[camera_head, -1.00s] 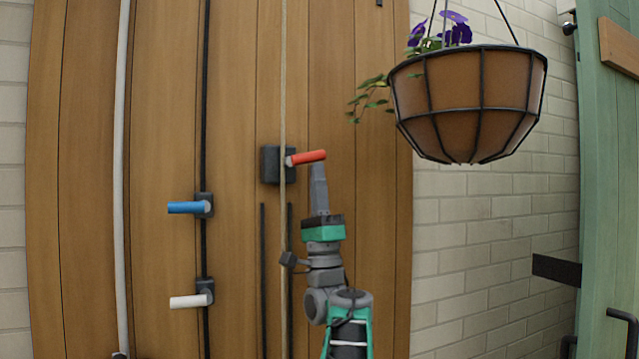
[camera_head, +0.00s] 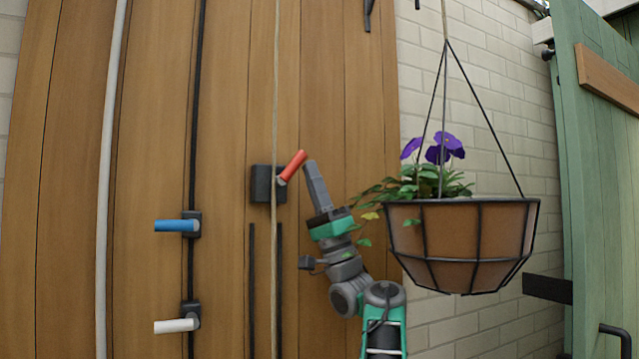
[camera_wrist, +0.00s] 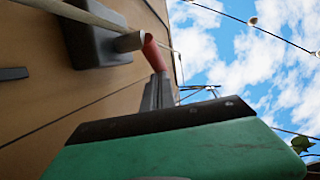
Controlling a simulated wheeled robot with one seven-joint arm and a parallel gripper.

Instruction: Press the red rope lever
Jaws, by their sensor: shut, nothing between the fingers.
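The red rope lever (camera_head: 292,166) sits on a dark block (camera_head: 264,184) on the wooden door panel. It tilts up to the right in the head view. My gripper (camera_head: 307,164) is shut and empty, with its tip just right of the lever's outer part. In the wrist view, the red lever (camera_wrist: 154,54) stands just beyond the tip of my gripper (camera_wrist: 158,76). I cannot tell whether they touch. The rope (camera_head: 274,100) runs down past the dark block.
A blue lever (camera_head: 176,225) and a white lever (camera_head: 175,326) are mounted lower left. A hanging basket (camera_head: 462,245) with purple flowers hangs to the right, its leaves close to my arm. A green door (camera_head: 600,150) stands at the far right.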

